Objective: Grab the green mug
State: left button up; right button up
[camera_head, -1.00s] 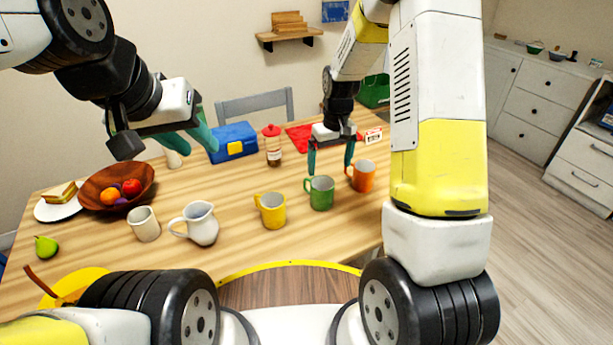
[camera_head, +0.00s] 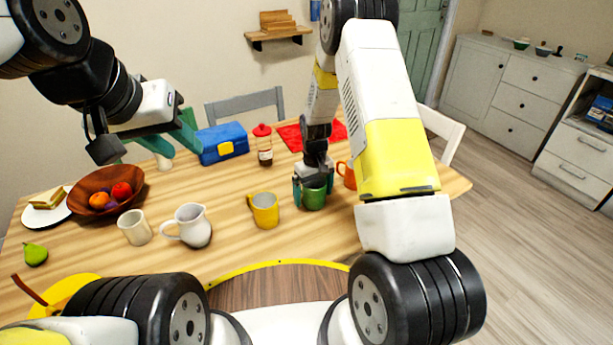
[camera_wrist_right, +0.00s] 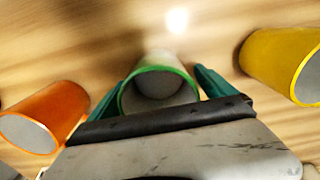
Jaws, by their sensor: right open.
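The green mug (camera_head: 314,198) stands upright on the table, partly hidden by my right gripper (camera_head: 313,190) in the head view. The right gripper points down over it with its fingers spread on either side of the mug. In the right wrist view, the mug's green rim (camera_wrist_right: 158,70) lies between the two teal fingers of the right gripper (camera_wrist_right: 160,85), which is open. I cannot tell whether the fingers touch the mug. My left gripper (camera_head: 158,140) is raised at the left, empty, with its teal fingers apart.
A yellow mug (camera_head: 264,210) stands left of the green one. An orange mug (camera_head: 346,174) is close on the right, partly behind my arm. A white pitcher (camera_head: 190,226), white cup (camera_head: 135,228), brown fruit bowl (camera_head: 90,180), red-capped bottle (camera_head: 264,150) and blue box (camera_head: 222,143) share the table.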

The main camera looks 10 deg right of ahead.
aim_at(313, 186)
jog(key=c, duration=1.9)
jog(key=shift+o, duration=0.2)
jog(key=shift+r, duration=0.15)
jog(key=shift+r, duration=1.35)
jog(key=shift+s+a+r, duration=0.35)
jog(key=shift+s, duration=2.3)
jog(key=shift+s+a+r, duration=0.35)
jog(key=shift+s+a, duration=0.05)
jog(key=shift+s, duration=2.2)
jog(key=shift+s+a+r, duration=0.35)
jog(key=shift+s, duration=2.3)
